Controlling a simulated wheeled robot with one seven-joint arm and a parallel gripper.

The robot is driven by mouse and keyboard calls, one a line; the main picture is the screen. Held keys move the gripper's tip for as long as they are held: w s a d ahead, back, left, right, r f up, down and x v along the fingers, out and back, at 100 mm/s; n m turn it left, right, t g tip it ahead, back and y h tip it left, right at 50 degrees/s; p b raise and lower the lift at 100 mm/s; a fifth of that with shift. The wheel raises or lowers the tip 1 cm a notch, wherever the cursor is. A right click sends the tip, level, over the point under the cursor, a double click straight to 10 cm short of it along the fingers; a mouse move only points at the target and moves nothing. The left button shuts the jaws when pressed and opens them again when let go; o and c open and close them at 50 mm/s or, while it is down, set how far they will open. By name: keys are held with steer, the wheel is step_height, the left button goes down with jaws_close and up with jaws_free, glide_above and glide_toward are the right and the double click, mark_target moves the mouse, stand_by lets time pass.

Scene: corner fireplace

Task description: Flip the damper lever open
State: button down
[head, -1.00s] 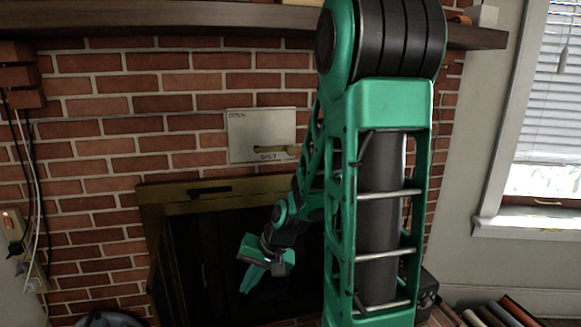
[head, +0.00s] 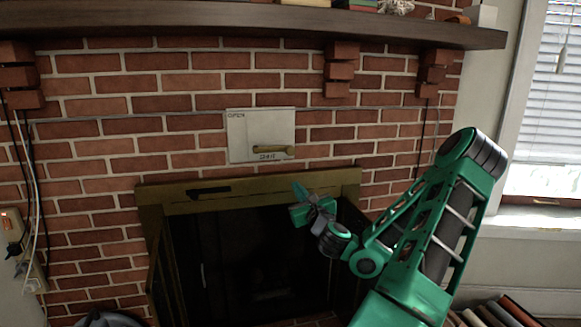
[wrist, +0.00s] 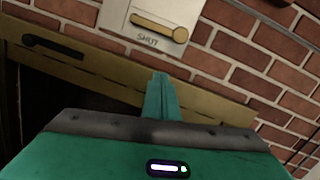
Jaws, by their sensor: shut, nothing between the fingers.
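The damper plate (head: 240,137) is a pale metal panel on the brick wall above the firebox. It reads OPEN at its upper left and SHUT at its bottom. The brass damper lever (head: 272,149) lies nearly level along the plate's lower part, beside the SHUT label. In the wrist view the lever (wrist: 158,28) shows at the top, with its round knob at the right end. My gripper (head: 300,192) is shut and empty, below and slightly right of the plate, apart from the lever. Its closed fingers (wrist: 160,90) point up toward the plate in the wrist view.
The brass fireplace frame (head: 270,190) with a dark handle (head: 208,190) lies just below the plate, close to my gripper. A wooden mantel (head: 250,22) runs above. The wall around the plate is clear.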

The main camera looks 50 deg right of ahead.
steer(key=shift+s+d+m+g+h, duration=0.3)
steer(key=shift+s+d+m+h, duration=0.3)
steer(key=shift+d+m, duration=0.25)
steer(key=shift+w, duration=0.1)
steer(key=w+d+r, duration=0.4)
steer(key=w+r, duration=0.1)
steer(key=w, duration=0.4)
steer(key=shift+d+r, duration=0.15)
steer(key=shift+d, duration=0.25)
stand_by(0.6)
steer(key=shift+w, duration=0.1)
